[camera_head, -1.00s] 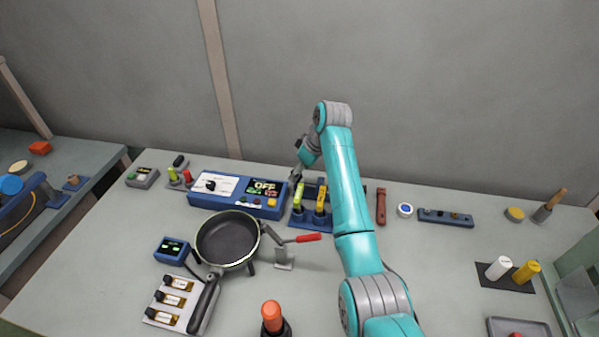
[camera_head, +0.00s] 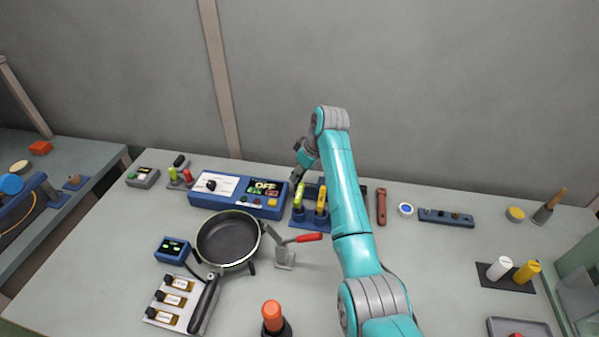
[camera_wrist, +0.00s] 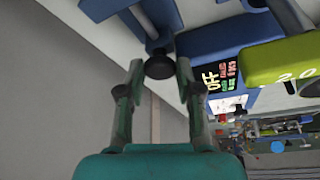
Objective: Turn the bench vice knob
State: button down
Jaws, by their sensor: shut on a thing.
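The bench vice (camera_wrist: 165,15) shows in the wrist view as blue parts with a metal rod at the top. Its round black knob (camera_wrist: 159,67) is at the near end, between my fingertips. My gripper (camera_wrist: 160,70) is shut on the knob, one finger on each side. In the head view my gripper (camera_head: 296,177) is at the back of the bench, just right of the blue control box. There the vice is largely hidden behind my arm and the yellow-handled tools, and the knob cannot be made out.
The blue control box (camera_head: 228,203) with an OFF display is close to my gripper. A black pan (camera_head: 228,240) and a red-handled clamp (camera_head: 309,238) lie nearer. The bench right of my arm has free room.

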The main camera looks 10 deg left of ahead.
jog(key=m+t, duration=0.1)
jog(key=m, duration=0.2)
jog(key=m+t+h, duration=0.1)
jog(key=m, duration=0.2)
jog(key=shift+s+a+m+h, duration=0.15)
jog(key=shift+a+m+h, duration=0.05)
jog(key=shift+m+h, duration=0.1)
jog(key=m+h, duration=0.1)
jog(key=m, duration=0.2)
jog(key=shift+a+m+t, duration=0.1)
jog(key=shift+m+t, duration=0.2)
jog(key=m+h, duration=0.1)
jog(key=m, duration=0.2)
jog(key=shift+a+m+h, duration=0.1)
jog(key=shift+m+h, duration=0.2)
jog(key=shift+h, duration=0.1)
jog(key=m+h, duration=0.1)
jog(key=m, duration=0.2)
jog(key=shift+a+m, duration=0.15)
jog(key=shift+m, duration=0.25)
jog(key=m+g+h, duration=0.1)
jog(key=m, duration=0.2)
jog(key=shift+a+m, duration=0.1)
jog(key=shift+m, duration=0.2)
jog(key=m+g+h, duration=0.1)
jog(key=m, duration=0.4)
jog(key=shift+m+g+h, duration=0.3)
jog(key=shift+g+h, duration=0.1)
jog(key=shift+f, duration=0.1)
